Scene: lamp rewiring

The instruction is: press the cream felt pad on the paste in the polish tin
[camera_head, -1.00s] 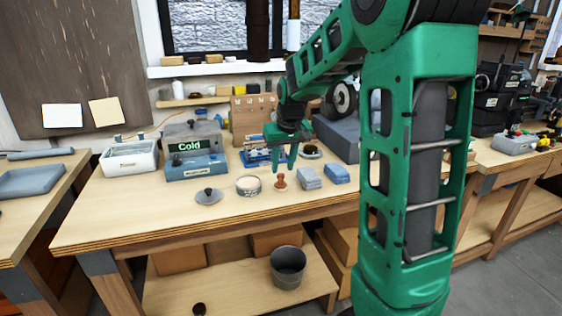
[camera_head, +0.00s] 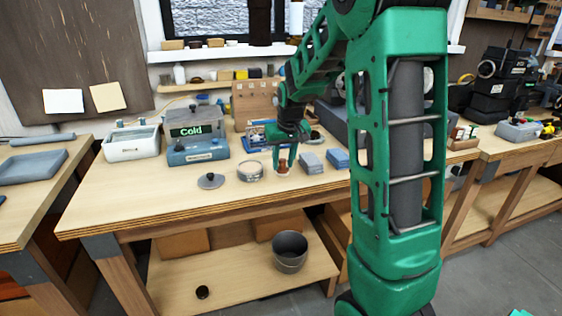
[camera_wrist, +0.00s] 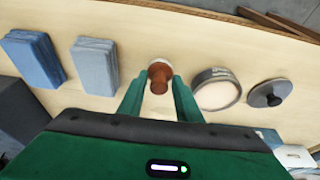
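The cream felt pad shows as a brown wooden knob (camera_head: 283,166) on a pale round base, upright on the bench. In the wrist view the knob (camera_wrist: 159,82) stands between my fingertips, with the pale base partly hidden under it. My gripper (camera_head: 284,158) points down over the knob. In the wrist view my gripper (camera_wrist: 158,84) is open, its fingers on either side of the knob with small gaps. The open polish tin (camera_head: 250,175), with pale paste inside, stands just left of the pad. It is right of the pad in the wrist view (camera_wrist: 217,92).
A grey lid with a dark knob (camera_head: 211,181) lies left of the tin. A grey cloth stack (camera_head: 311,162) and a blue one (camera_head: 339,159) lie right of the pad. A "Cold" box (camera_head: 197,148) stands behind. The bench front (camera_head: 200,211) is clear.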

